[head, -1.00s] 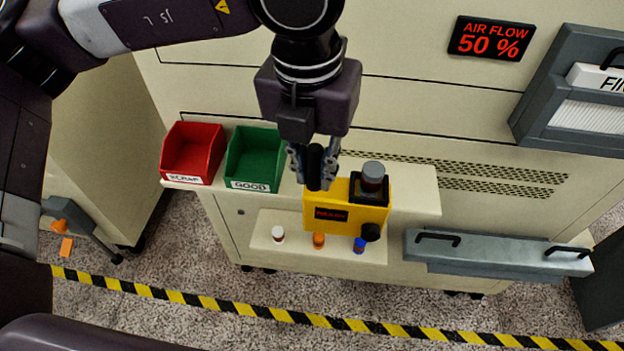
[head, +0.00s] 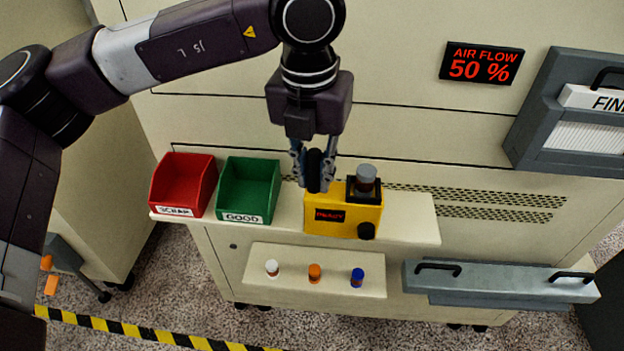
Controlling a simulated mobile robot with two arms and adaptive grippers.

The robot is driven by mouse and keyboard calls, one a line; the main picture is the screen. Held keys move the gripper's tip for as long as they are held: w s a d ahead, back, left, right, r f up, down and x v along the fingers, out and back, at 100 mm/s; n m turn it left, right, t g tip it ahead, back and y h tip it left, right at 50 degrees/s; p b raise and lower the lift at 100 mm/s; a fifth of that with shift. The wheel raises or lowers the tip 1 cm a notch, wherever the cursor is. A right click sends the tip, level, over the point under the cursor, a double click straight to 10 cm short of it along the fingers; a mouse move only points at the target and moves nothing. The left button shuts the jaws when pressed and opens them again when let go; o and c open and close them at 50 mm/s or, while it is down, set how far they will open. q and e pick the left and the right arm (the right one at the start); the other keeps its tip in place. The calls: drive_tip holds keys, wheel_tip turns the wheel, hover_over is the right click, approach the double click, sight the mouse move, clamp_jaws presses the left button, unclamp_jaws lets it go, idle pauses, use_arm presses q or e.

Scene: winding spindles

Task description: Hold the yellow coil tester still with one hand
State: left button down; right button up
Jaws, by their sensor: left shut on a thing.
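The yellow coil tester (head: 343,226) stands on the cream shelf, with a small red-lettered display on its front and a black knob at its lower right. A dark grey cylinder sits in the black holder on its top right. A black upright handle (head: 316,180) rises at its top left. My left gripper (head: 314,170) comes down from above and is shut on this handle, one finger on each side. The lower part of the handle's join with the tester is partly hidden. My right gripper is not in view.
Left of the tester on the shelf (head: 410,229) stand a green GOOD bin (head: 248,190) and a red SCRAP bin (head: 183,186). A lower shelf (head: 335,290) carries white, orange and blue spools. A grey drawer (head: 500,280) with black handles sticks out at right.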

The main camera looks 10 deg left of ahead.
use_arm(q)
drive_tip(key=shift+w+f, duration=0.2)
drive_tip(key=shift+w, duration=0.45)
drive_tip(key=shift+w+f, duration=0.25)
drive_tip(key=shift+w, duration=0.45)
drive_tip(key=shift+w+f, duration=0.2)
drive_tip(key=shift+w, duration=0.45)
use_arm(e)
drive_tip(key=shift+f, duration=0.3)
use_arm(q)
drive_tip(key=shift+f+b, duration=0.6)
drive_tip(key=shift+b, duration=0.25)
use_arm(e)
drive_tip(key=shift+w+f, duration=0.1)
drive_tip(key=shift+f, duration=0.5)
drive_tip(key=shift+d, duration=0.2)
use_arm(q)
drive_tip(key=c, duration=2.2)
unclamp_jaws()
drive_tip(key=shift+o, duration=2.3)
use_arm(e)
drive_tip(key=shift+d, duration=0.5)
